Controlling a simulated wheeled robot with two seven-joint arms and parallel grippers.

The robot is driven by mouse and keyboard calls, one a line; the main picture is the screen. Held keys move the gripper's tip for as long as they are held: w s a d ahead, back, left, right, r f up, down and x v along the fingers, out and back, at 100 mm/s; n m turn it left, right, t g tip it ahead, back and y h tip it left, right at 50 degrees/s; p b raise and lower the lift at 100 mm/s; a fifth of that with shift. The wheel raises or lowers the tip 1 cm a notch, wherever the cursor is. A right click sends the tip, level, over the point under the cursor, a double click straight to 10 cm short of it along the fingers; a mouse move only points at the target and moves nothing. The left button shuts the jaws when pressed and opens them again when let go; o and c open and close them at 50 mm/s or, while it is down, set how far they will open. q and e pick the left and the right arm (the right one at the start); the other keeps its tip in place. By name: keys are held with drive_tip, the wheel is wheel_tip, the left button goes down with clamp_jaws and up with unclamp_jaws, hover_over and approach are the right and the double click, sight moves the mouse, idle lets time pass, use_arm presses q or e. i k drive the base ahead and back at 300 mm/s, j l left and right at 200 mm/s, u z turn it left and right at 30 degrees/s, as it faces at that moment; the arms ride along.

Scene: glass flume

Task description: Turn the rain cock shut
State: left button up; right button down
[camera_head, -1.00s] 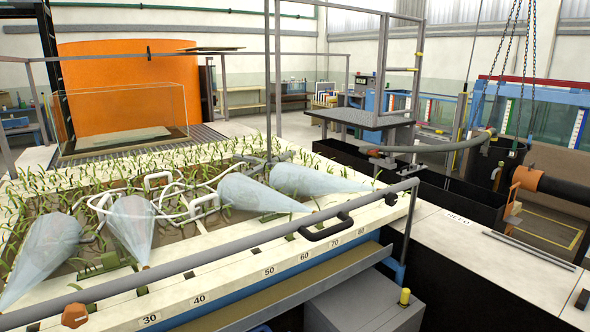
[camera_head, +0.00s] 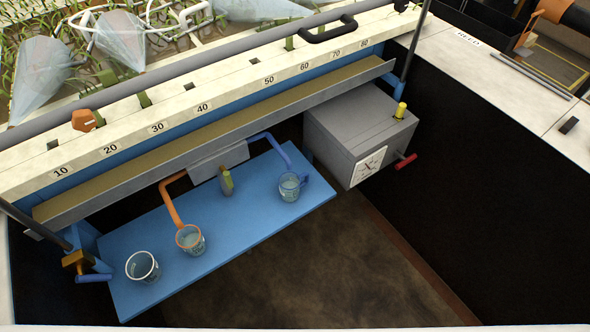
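No label marks the rain cock, so I cannot tell which fitting it is. A brass fitting with a blue lever handle (camera_head: 92,274) sits at the lower left, below the trough's left end. A red handle (camera_head: 406,161) sticks out from the right side of a grey box (camera_head: 330,125). A yellow knob (camera_head: 400,110) stands on that box. An orange knob (camera_head: 85,120) is on the numbered white rail (camera_head: 232,92). A yellow-green knob (camera_head: 227,181) is below a grey block between an orange and a blue pipe. Neither of my grippers is in view.
A black handle (camera_head: 328,30) is on the rail. The brown floor (camera_head: 310,265) in front is clear.

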sight(81, 278)
drive_tip(key=u, duration=1.9)
